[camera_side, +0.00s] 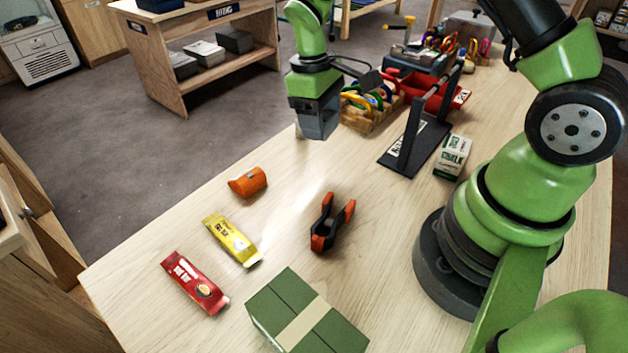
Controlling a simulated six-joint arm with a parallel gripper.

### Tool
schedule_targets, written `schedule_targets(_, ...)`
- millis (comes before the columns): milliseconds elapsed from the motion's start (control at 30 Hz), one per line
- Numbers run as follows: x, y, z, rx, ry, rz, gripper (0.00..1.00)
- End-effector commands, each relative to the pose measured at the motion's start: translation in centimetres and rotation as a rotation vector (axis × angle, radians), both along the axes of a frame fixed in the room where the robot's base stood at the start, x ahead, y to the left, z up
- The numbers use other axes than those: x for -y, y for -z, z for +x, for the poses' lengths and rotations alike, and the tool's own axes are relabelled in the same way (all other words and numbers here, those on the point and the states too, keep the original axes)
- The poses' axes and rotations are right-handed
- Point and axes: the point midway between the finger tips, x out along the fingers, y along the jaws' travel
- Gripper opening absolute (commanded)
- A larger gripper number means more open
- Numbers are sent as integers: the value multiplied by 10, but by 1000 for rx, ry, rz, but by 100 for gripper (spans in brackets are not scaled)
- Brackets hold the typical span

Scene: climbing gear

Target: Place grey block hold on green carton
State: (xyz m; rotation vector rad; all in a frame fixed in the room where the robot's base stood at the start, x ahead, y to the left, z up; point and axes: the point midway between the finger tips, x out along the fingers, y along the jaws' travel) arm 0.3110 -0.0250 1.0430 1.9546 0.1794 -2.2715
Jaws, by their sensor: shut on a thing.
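The green carton (277,305) sits at the front of the table, closed, with a pale tape strip across its top. It is cut off by the bottom edge of the view. My gripper (317,108) points down near the table's far left edge, well behind the carton. It is shut on the grey block hold (317,123), a dark grey boxy piece. My gripper partly hides the block. I cannot tell whether the block touches the table.
An orange hold (248,181), a yellow packet (230,239), a red packet (195,282) and an orange-black clamp (331,222) lie between block and carton. Right of my gripper are a wooden tray (371,119), a black stand (414,143) and a chalk box (452,156).

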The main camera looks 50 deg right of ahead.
Motion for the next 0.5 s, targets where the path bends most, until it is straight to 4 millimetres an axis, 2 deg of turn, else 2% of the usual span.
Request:
schedule_targets(133,-12,-8,0,3,0,0,33)
schedule_targets(233,-38,-14,-3,10,9,0,33)
schedule_targets(367,-94,-27,-17,22,32,-1,33)
schedule_targets(500,-157,-42,-49,26,68,3,33)
